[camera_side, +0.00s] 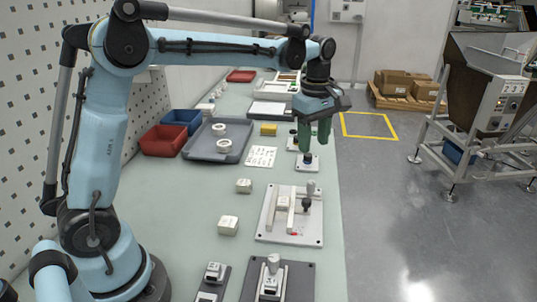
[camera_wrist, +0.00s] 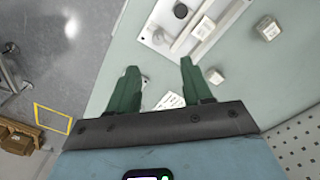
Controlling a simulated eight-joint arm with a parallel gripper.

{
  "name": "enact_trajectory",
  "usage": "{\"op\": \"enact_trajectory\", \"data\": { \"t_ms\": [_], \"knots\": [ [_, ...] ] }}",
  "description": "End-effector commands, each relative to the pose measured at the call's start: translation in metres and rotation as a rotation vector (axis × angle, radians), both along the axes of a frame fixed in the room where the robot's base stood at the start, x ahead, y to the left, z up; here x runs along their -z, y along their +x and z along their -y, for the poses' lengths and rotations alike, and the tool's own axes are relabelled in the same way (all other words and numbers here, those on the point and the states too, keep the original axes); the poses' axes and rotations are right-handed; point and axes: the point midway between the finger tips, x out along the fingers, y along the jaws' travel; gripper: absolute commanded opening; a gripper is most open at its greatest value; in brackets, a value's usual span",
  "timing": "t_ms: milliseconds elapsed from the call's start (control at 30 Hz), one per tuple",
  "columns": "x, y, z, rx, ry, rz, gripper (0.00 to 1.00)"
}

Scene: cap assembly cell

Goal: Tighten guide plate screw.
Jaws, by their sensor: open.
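A light plate with two raised rails (camera_side: 272,228), which looks like the guide plate, lies on the bench in the side view. It carries a black knob (camera_side: 306,203), a grey upright post and a small red part near its front edge. In the wrist view the plate (camera_wrist: 155,32) is at the top, partly cut off, with the black knob (camera_wrist: 180,10) on it. I cannot make out a screw for certain. My gripper (camera_side: 314,148) points down beyond the plate, above a small white base (camera_side: 308,167). Its green fingers (camera_wrist: 159,66) are apart with nothing between them.
A grey tray (camera_side: 200,153) with white rings, a red bin (camera_side: 163,140) and a blue bin (camera_side: 181,121) stand at left. Small pale blocks (camera_side: 228,225) lie left of the plate. A dark fixture (camera_side: 300,285) is in front. The bench's right edge is close by.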

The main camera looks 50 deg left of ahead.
Motion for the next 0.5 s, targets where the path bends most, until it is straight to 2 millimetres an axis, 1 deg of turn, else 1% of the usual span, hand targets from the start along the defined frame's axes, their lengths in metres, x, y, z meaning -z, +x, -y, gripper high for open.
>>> {"op": "enact_trajectory", "data": {
  "t_ms": [100,267,367,500],
  "knots": [
    [0.005,0.007,-0.001,-0.071,-0.002,-0.027,0.5],
    [0.013,0.009,-0.001,-0.098,-0.002,-0.036,0.5],
    [0.023,0.009,-0.001,-0.096,-0.002,-0.035,0.5],
    [0.047,0.009,-0.001,-0.095,-0.002,-0.035,0.5]
  ]
}}
